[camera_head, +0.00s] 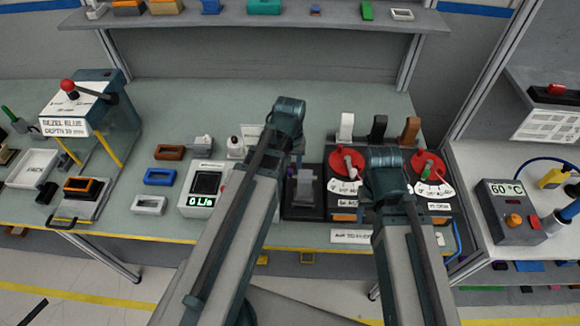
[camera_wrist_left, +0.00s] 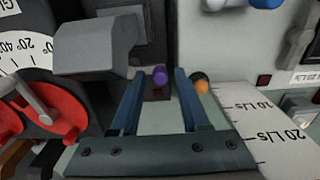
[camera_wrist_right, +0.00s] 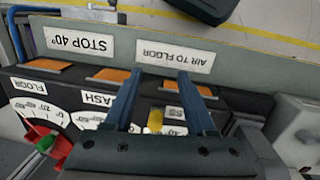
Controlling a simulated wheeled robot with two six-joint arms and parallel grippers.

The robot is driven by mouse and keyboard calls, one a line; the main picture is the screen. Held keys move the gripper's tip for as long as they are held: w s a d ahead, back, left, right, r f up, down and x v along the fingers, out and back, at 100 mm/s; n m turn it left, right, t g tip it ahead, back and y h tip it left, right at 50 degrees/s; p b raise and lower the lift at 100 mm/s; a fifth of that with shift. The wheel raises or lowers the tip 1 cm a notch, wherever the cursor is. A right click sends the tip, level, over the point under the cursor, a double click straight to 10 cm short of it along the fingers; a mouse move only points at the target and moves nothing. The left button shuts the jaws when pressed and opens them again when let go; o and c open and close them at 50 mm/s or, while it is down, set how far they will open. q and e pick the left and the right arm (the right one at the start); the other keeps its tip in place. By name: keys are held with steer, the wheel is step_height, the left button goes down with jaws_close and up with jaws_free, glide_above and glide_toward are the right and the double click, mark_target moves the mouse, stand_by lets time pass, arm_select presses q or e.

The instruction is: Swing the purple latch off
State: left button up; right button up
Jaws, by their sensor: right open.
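The purple latch shows as a small round purple knob (camera_wrist_left: 160,76) on a dark mount in the left wrist view. It appears between the fingertips of my left gripper (camera_wrist_left: 161,73), which is open, with gaps on both sides. I cannot tell how deep the knob sits between them. My right gripper (camera_wrist_right: 161,76) is open and empty above the dashboard module's front, near the "AIR TO FLOOR" label (camera_wrist_right: 174,56). The module (camera_head: 345,205) with its red dials stands right of centre on the bench.
An orange knob (camera_wrist_left: 201,86) is just right of my left fingers. A grey block (camera_wrist_left: 95,47) stands to their left. A red dial (camera_head: 428,165) is beside my right wrist. A scale box (camera_head: 201,190) and coloured frames are left on the bench. A 60 °C unit (camera_head: 508,212) stands right.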

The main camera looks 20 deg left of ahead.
arm_select(q)
steer(key=shift+o, duration=0.2)
steer(key=shift+r, duration=0.15)
arm_select(e)
steer(key=shift+r, duration=0.1)
arm_select(q)
step_height(320, 180, up, 14)
steer(key=p, duration=1.4)
steer(key=shift+f, duration=0.2)
arm_select(e)
step_height(320, 180, up, 14)
arm_select(q)
steer(key=shift+f, duration=0.1)
arm_select(e)
steer(key=shift+f, duration=0.25)
